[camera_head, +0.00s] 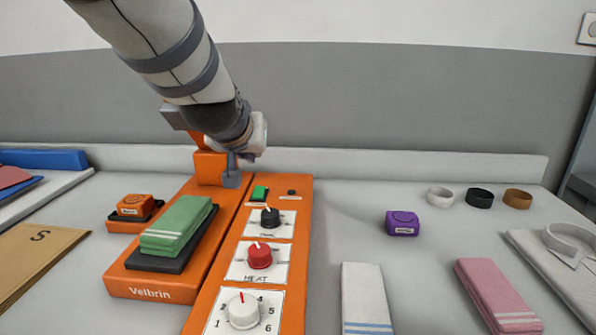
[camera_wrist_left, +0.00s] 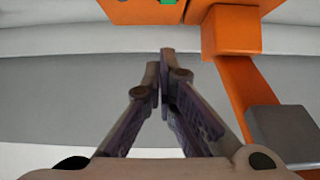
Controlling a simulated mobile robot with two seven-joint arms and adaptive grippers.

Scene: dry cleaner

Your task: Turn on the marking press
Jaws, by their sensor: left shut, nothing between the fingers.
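The marking press (camera_head: 150,285) is orange and labelled Velbrin, with a green folded cloth (camera_head: 178,225) on its black pad. Its control panel (camera_head: 215,310) has a green switch (camera_head: 260,193) at the far end, a small dark part (camera_head: 291,192) beside it, then a black knob (camera_head: 270,218), a red HEAT knob (camera_head: 260,255) and a white numbered knob (camera_head: 243,310). My left gripper (camera_head: 248,157) is shut and empty, behind the panel's far end, next to the press's upright arm. In the left wrist view its fingertips (camera_wrist_left: 165,53) meet below the panel edge, with green (camera_wrist_left: 168,2) at the top.
An orange block (camera_head: 135,205) sits left of the press and a purple block (camera_head: 402,223) right of it. Folded towels (camera_head: 365,298), (camera_head: 495,295), a shirt (camera_head: 570,255) and several rings (camera_head: 479,198) lie to the right. The counter between panel and purple block is clear.

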